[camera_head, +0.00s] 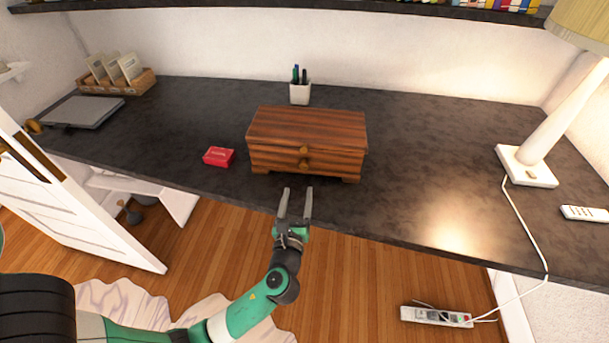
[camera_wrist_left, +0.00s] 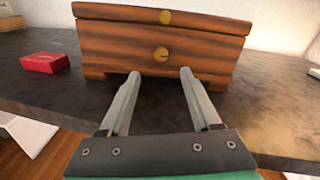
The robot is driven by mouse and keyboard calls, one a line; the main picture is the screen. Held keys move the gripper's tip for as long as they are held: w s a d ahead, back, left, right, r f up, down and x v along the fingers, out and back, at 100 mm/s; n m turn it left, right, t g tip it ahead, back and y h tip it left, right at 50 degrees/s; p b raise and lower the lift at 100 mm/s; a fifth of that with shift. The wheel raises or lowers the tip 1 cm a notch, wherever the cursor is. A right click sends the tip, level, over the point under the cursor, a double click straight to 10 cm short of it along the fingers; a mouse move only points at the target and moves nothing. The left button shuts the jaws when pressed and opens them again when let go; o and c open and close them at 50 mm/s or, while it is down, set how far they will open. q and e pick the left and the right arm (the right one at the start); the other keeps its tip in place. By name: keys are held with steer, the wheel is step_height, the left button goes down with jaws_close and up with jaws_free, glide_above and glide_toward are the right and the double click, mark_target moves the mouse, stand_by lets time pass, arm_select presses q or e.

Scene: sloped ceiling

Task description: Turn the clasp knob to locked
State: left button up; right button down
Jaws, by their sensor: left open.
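A wooden box (camera_head: 306,137) with a brown striped grain stands closed on the dark desk. Its front has two round brass-coloured knobs one above the other, an upper knob (camera_head: 304,149) near the lid edge and a lower knob (camera_head: 304,162). In the left wrist view the upper knob (camera_wrist_left: 166,17) sits at the lid and the lower knob (camera_wrist_left: 161,54) has a dark mark on its face. My left gripper (camera_head: 297,190) is open and empty, in front of the box and below the knobs, its fingers pointing at the box front. The right gripper is not in view.
A small red box (camera_head: 219,157) lies left of the wooden box. A pen cup (camera_head: 300,93) stands behind it. A lamp base (camera_head: 526,165) and a remote (camera_head: 586,213) are at the right. A laptop (camera_head: 84,112) lies at the left. The desk right of the box is clear.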

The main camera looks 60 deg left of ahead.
mark_target(303, 167)
arm_select(q)
steer(key=b+x, duration=0.1)
steer(key=x, duration=0.8)
steer(key=shift+w+a, duration=0.1)
steer(key=shift+w, duration=0.1)
jaws_close()
